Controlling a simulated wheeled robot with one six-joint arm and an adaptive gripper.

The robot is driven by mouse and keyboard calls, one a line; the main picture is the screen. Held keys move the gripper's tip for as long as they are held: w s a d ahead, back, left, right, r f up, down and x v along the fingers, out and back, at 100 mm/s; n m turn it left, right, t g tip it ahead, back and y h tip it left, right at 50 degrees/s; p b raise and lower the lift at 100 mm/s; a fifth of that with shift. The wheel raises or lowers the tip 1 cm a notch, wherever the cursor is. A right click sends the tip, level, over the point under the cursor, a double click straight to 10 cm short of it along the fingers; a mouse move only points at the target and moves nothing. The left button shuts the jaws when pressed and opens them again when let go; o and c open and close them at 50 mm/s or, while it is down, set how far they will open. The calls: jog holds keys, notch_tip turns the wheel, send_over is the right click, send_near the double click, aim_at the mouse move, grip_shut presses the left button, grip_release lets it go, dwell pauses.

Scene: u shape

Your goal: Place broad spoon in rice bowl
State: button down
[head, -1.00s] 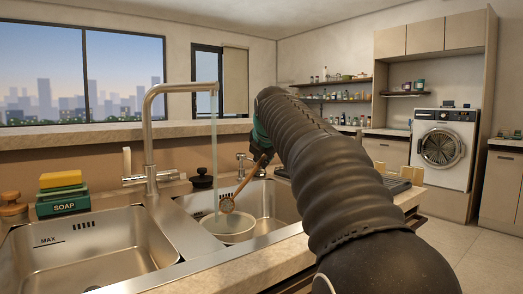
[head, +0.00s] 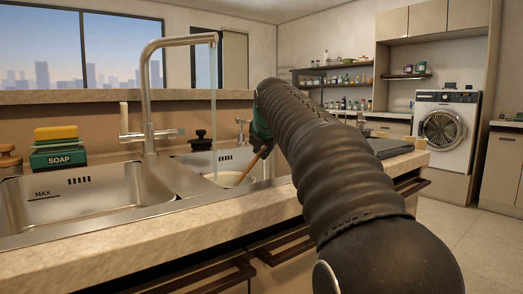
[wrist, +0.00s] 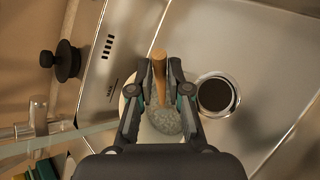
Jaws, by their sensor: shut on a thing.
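My gripper (head: 260,138) is over the right sink basin, shut on the wooden handle of the broad spoon (head: 250,166). The spoon slants down and left to the pale rice bowl (head: 224,179), which sits in the basin, partly hidden by the sink's front edge. The spoon's lower end is hidden in the head view. In the wrist view, my gripper (wrist: 159,84) has the brown handle (wrist: 158,66) between its fingers. A grey speckled surface shows below the fingers, over the bowl; I cannot tell whether the spoon touches the bowl.
The tall faucet (head: 147,95) runs a stream of water (head: 213,110) down by the bowl. A dark drain (wrist: 215,95) lies beside the bowl. The left basin (head: 90,195) is empty. A soap box with sponges (head: 57,148) stands at the left.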

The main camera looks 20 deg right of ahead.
jog(key=shift+f, duration=0.4)
jog(key=c, duration=1)
grip_release()
jog(key=shift+c, duration=0.2)
jog(key=shift+s, duration=0.1)
jog(key=s+a+b, duration=0.1)
jog(key=s+b, duration=0.2)
jog(key=s, duration=0.4)
jog(key=shift+s+a, duration=0.25)
jog(key=shift+s, duration=0.05)
